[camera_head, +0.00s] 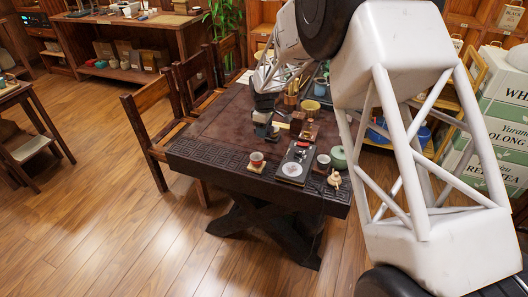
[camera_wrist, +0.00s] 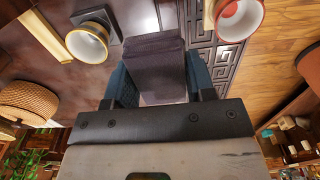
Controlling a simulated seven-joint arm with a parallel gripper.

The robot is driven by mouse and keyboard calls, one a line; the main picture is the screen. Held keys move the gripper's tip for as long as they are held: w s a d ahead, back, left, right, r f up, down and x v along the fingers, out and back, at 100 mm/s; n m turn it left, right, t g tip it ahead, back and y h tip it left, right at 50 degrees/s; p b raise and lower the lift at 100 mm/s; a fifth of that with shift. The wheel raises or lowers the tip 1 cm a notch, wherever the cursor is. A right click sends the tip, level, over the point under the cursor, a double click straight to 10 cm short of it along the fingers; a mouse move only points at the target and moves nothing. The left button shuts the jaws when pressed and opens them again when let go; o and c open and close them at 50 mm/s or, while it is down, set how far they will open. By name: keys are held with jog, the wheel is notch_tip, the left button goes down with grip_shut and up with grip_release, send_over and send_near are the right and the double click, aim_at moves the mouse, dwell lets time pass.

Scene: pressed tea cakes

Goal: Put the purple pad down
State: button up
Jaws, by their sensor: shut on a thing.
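The purple pad (camera_wrist: 155,60) is a dull greyish-purple block between my gripper's two blue fingers in the wrist view. My gripper (camera_wrist: 158,82) is shut on it, one finger along each side. In the head view my gripper (camera_head: 265,131) is low over the front left part of the dark table (camera_head: 215,130). The pad is too small there to make out clearly. I cannot tell whether its underside touches the tabletop.
A red-rimmed cup (camera_head: 256,159) stands on a light coaster near the table's front edge; it also shows in the wrist view (camera_wrist: 238,18). A yellowish cup (camera_wrist: 87,42) stands opposite. A black tray (camera_head: 296,160) and green pot (camera_head: 338,156) are at right. Chairs (camera_head: 150,125) stand left.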

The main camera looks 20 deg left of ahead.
send_over(264, 152)
jog(key=shift+s+f, duration=0.1)
jog(key=shift+f, duration=2.95)
jog(key=shift+f, duration=1.85)
jog(key=shift+f, duration=0.1)
jog(key=o, duration=1)
jog(key=shift+c, duration=0.2)
notch_tip(264, 152, up, 12)
jog(key=shift+r, duration=0.1)
jog(key=shift+d, duration=0.1)
